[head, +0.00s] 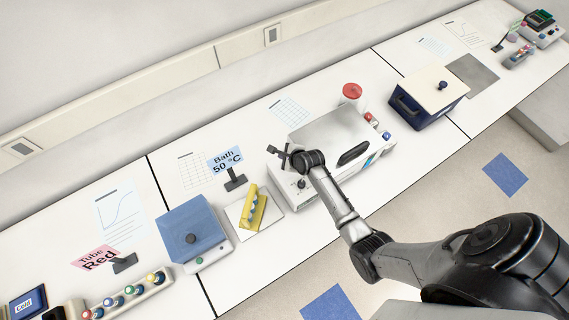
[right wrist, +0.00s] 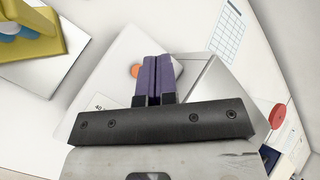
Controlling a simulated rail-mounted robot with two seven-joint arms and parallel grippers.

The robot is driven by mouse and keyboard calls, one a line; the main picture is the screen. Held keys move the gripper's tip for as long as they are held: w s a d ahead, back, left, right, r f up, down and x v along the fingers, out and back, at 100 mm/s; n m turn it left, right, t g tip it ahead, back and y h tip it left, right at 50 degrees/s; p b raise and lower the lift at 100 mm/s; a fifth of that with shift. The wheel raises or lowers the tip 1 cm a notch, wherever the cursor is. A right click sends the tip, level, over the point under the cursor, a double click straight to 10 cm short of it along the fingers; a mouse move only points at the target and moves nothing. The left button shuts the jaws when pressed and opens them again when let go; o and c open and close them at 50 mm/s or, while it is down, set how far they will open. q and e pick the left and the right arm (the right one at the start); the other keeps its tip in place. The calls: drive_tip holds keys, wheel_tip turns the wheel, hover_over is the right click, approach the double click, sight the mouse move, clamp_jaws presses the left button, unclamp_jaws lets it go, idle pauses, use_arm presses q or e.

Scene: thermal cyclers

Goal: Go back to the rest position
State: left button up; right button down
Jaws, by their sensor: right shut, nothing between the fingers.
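My right arm reaches in from the lower right in the head view. Its gripper (head: 280,153) is over the left end of the white thermal cycler (head: 325,127), which has a black handle. In the right wrist view the purple fingers of my right gripper (right wrist: 154,80) are shut together with nothing between them. The cycler's pale top (right wrist: 125,60) with an orange button lies beneath them. The gripper's height above the cycler is hard to tell. My left gripper is in neither view.
A yellow rack (head: 254,207) and a "Bath 50 °C" sign (head: 226,160) stand left of the cycler. Further left are a blue device (head: 190,232) and a tube rack (head: 125,298). A red round item (head: 352,90) and a blue box (head: 425,100) stand to the right.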

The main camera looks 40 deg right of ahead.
idle(0.4)
